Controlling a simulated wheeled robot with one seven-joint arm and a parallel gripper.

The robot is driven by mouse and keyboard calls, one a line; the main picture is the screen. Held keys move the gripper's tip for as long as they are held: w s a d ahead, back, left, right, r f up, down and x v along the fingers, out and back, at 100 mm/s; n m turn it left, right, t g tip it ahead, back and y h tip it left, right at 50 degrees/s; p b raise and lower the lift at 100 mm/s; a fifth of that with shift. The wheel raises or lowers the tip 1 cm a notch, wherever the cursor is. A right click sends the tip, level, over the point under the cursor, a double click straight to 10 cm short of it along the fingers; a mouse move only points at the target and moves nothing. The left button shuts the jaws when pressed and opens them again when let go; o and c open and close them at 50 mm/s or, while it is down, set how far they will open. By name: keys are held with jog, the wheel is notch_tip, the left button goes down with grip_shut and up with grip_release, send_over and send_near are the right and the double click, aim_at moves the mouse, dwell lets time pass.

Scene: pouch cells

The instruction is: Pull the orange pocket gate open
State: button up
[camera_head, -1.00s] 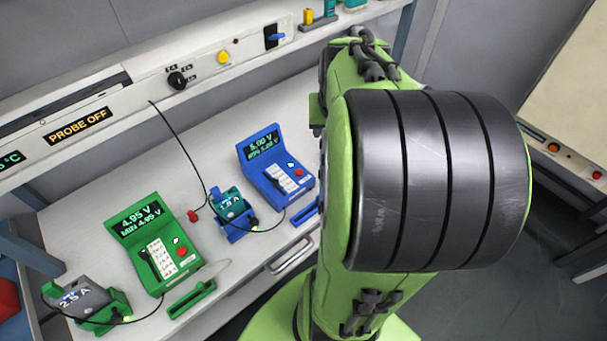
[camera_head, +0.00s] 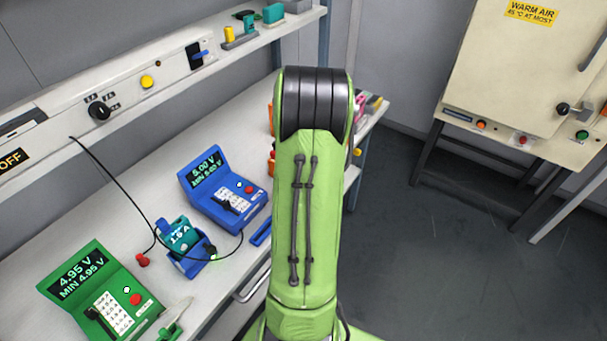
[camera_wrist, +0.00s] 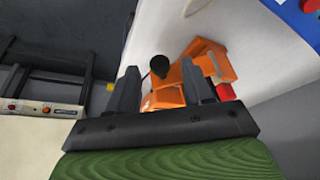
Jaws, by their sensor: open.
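In the wrist view my gripper (camera_wrist: 160,70) is open, with its two dark fingers apart over orange parts. An orange housing (camera_wrist: 215,62) with a pale panel shows just beyond the right finger. Smaller orange parts (camera_wrist: 163,100) show between the fingers, beside a round black knob. I cannot tell which of these parts is the pocket gate, and whether a finger touches it is unclear. In the head view my arm hides most of the orange station; only an orange edge (camera_head: 271,118) shows at the arm's left side. The gripper is hidden there.
A blue tester (camera_head: 225,190) and a green tester (camera_head: 100,295) stand on the white bench (camera_head: 130,200). A teal cell (camera_head: 181,236) sits in a blue pocket, with a black cable nearby. A cream warm-air cabinet (camera_head: 520,70) stands at the right, with open floor before it.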

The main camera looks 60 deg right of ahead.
jog(key=shift+w+d+f, duration=0.1)
jog(key=shift+d+f, duration=0.1)
jog(key=shift+f, duration=0.35)
grip_shut()
jog(key=shift+a, duration=0.15)
jog(key=a+m+b, duration=0.1)
jog(key=a+m+g+h+b, duration=0.1)
jog(key=m, duration=0.1)
jog(key=shift+w+a, duration=0.15)
jog(key=shift+w, duration=0.15)
jog(key=shift+w+a+m+g+b, duration=0.2)
jog(key=shift+a+m+g+b, duration=0.25)
jog(key=shift+m, duration=0.3)
jog(key=shift+w+a+m+g+b, duration=0.2)
jog(key=shift+a+m+g+b, duration=0.2)
jog(key=shift+m, duration=0.35)
